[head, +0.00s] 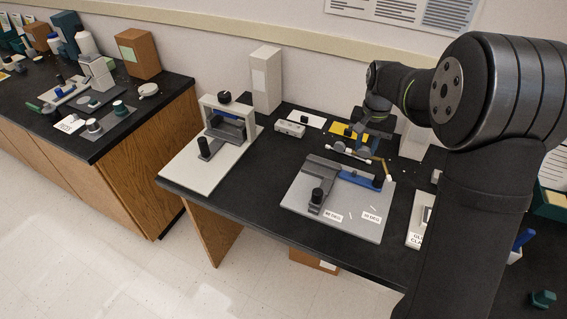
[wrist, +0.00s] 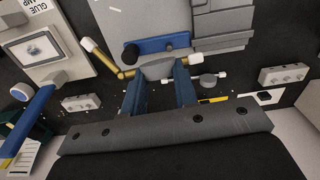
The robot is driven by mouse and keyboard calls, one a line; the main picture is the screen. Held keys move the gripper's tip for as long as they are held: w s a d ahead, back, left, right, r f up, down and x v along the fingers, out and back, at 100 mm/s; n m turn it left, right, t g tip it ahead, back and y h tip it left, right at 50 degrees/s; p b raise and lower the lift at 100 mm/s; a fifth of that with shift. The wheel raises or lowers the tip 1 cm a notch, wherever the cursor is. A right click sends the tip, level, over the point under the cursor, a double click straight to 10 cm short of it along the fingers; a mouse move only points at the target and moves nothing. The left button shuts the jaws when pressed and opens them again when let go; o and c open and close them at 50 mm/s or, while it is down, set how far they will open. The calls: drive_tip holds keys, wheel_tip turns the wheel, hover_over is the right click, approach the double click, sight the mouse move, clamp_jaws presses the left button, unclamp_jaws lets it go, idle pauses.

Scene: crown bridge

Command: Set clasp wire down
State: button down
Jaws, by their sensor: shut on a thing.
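My gripper (head: 363,143) is above the dark bench behind the grey plate. In the wrist view its blue fingers (wrist: 160,84) are shut on a grey rounded piece at the middle of the clasp wire. The clasp wire (head: 388,168) shows as a bent brass-coloured rod with white ends; in the wrist view its brass arm (wrist: 105,56) reaches up and left past the fingers. A white tip lies to the right of the fingers. Whether the wire touches the bench or plate, I cannot tell.
The grey plate (head: 340,218) carries a blue bar (head: 357,178), black knobs and two labels. A yellow pad (head: 345,130) and white card (head: 306,118) lie behind. A small grey block (head: 290,128) and glue clamp fixture (head: 416,226) flank the plate. A press stand (head: 205,150) is left.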

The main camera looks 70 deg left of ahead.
drive_tip(key=s+a+f+n+t+h, duration=0.1)
drive_tip(key=s+a+f+n, duration=0.2)
drive_tip(key=s, duration=0.6)
drive_tip(key=s+a+f+n+t, duration=0.1)
drive_tip(key=s+a+f+n, duration=0.2)
drive_tip(key=s+a+n, duration=0.5)
drive_tip(key=s+a+f+n+t+h, duration=0.1)
drive_tip(key=s+a+f+n, duration=0.2)
drive_tip(key=s+a+n, duration=0.3)
drive_tip(key=shift+s+a+f+h, duration=0.15)
drive_tip(key=shift+s, duration=1.2)
drive_tip(key=shift+s+a+f+h, duration=0.15)
drive_tip(key=shift+s, duration=1.2)
drive_tip(key=shift+s+a+f, duration=0.1)
drive_tip(key=shift+s+f, duration=0.1)
drive_tip(key=shift+f, duration=1.9)
drive_tip(key=shift+f, duration=0.1)
drive_tip(key=c, duration=1.6)
unclamp_jaws()
drive_tip(key=shift+f, duration=0.1)
drive_tip(key=o, duration=0.5)
drive_tip(key=shift+c, duration=0.2)
